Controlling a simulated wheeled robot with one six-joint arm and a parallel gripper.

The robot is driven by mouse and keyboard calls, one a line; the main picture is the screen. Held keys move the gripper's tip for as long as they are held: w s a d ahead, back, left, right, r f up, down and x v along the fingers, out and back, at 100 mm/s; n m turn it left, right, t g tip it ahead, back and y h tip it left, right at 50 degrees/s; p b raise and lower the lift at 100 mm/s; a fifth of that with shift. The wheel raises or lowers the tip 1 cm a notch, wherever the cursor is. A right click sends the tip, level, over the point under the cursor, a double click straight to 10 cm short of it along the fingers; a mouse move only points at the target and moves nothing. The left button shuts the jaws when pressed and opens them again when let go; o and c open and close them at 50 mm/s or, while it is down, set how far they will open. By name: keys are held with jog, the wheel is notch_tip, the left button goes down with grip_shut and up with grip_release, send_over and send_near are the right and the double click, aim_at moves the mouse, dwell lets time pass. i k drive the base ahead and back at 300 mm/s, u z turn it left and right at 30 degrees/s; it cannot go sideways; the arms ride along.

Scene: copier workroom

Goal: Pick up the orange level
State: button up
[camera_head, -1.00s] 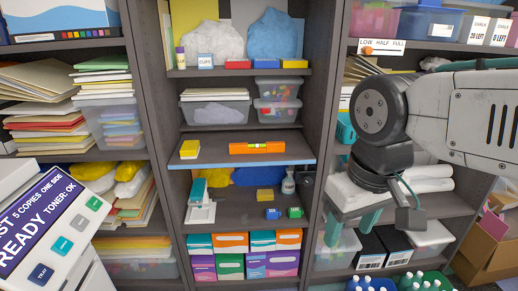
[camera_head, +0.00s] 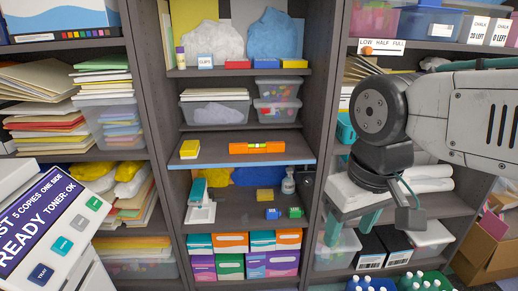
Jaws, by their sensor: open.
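The orange level (camera_head: 257,148) lies flat on the middle shelf of the central bay, with a yellow-green vial at its centre. Its front face is fully in view and nothing covers it. My gripper (camera_head: 357,222) hangs at the right, in front of the right-hand bay, with teal fingers pointing down. It is open, apart from the level, and lower and to the right of it. No object shows between the fingers.
Clear bins (camera_head: 277,101) stand on the shelf above. An upright divider (camera_head: 325,110) separates the level's bay from my arm. A copier panel (camera_head: 45,225) fills the lower left.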

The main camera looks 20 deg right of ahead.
aim_at(278, 147)
jog(key=u, duration=0.65)
jog(key=i, duration=1.2)
jog(key=z, duration=0.65)
